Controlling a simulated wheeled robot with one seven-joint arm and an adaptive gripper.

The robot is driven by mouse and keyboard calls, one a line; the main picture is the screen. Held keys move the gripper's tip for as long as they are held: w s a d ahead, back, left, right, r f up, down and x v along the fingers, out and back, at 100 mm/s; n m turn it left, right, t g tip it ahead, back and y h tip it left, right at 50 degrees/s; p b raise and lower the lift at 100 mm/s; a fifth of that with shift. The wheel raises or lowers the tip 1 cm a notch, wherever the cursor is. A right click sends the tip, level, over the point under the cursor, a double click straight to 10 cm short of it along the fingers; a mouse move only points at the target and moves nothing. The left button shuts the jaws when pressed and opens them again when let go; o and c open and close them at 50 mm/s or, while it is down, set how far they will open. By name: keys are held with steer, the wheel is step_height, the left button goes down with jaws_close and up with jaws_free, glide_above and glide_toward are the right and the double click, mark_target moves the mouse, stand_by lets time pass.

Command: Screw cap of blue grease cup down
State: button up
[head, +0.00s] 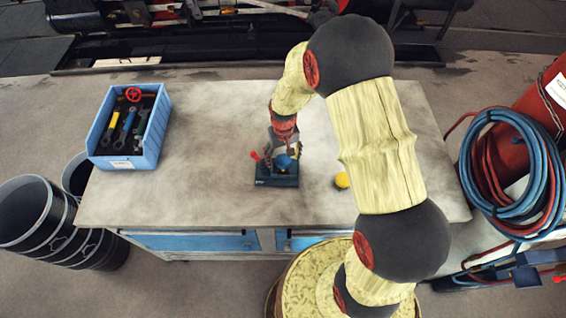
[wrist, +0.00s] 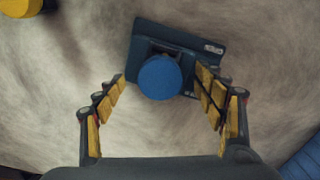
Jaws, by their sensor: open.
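The blue grease cup cap (wrist: 160,77) is a round blue disc seen from above in the wrist view. It sits on a dark blue-grey base block (wrist: 210,50) with a small label. In the head view the cap (head: 284,161) shows on its base (head: 277,181) on the bench, partly covered by my arm. My gripper (wrist: 160,88) is open, with its yellow-padded fingers spread to the left and right of the cap. I see no contact with it. How high the fingers are above the cap is hard to tell.
A yellow round piece (head: 342,180) lies on the bench (head: 210,130) right of the base. A blue crate (head: 152,163) of tools stands at the left. Black bins (head: 35,215) stand left of the bench. Coiled hoses (head: 480,165) hang at the right. The bench between crate and base is clear.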

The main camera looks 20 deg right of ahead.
steer(key=shift+r+p, duration=1.6)
steer(key=shift+r, duration=0.95)
